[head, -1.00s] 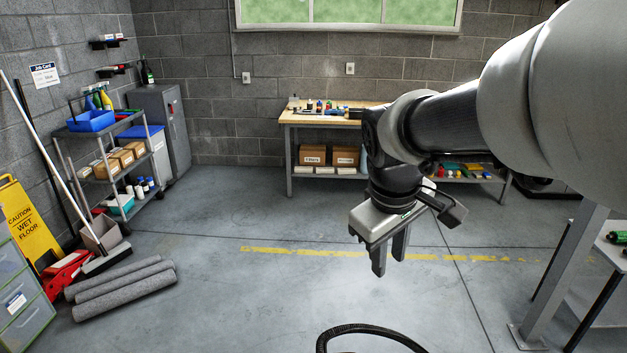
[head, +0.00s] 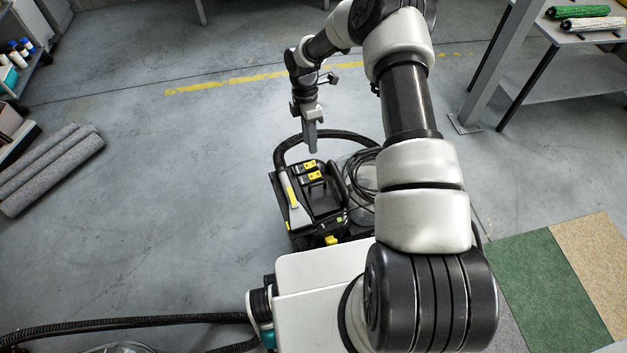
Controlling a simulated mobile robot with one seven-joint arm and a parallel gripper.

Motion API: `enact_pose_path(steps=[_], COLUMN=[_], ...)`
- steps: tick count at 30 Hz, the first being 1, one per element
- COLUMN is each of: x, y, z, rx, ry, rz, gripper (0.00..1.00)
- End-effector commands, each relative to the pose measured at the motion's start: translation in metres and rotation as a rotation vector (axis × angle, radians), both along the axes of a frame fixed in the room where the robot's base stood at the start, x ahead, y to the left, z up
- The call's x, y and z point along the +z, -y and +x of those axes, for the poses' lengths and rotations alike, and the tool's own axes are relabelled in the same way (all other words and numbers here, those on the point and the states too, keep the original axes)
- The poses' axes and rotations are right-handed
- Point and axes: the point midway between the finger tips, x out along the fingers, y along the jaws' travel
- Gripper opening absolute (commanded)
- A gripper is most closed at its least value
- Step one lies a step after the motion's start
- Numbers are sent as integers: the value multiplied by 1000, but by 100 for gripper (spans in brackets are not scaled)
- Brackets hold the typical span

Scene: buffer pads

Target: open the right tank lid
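A black floor machine (head: 330,212) with yellow parts stands on the floor in the middle of the head view. Its top has two yellow-and-black pieces (head: 311,170) near the back, and a grey wand with a yellow strip lies along its left side. I cannot tell where its right tank lid begins or ends, or whether it is shut. My gripper (head: 311,148) points down at the back of the machine, appearing just above its rear edge. The fingers look edge-on, so their gap is hidden. I see nothing held.
A black hose (head: 300,143) loops behind the machine, and coiled black cable (head: 362,172) lies to its right, partly behind my arm. Green and tan carpet pieces (head: 553,290) lie at the right. Rolled grey mats (head: 50,165) lie at the left. The floor between is clear.

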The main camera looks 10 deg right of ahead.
Motion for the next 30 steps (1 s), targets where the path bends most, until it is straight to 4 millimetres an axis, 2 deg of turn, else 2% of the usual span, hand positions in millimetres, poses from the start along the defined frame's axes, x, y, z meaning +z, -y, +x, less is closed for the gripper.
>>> enact_pose_path(steps=[5, 21, 27, 30], x=[-27, -138, -161, -165], y=[1, 4, 4, 4], z=[-6, -29, -33, -33], rx=[2, -1, -2, -2], ry=[-4, -3, -1, -1], rz=[1, 0, 0, 0], gripper=[28, 28, 28, 28])
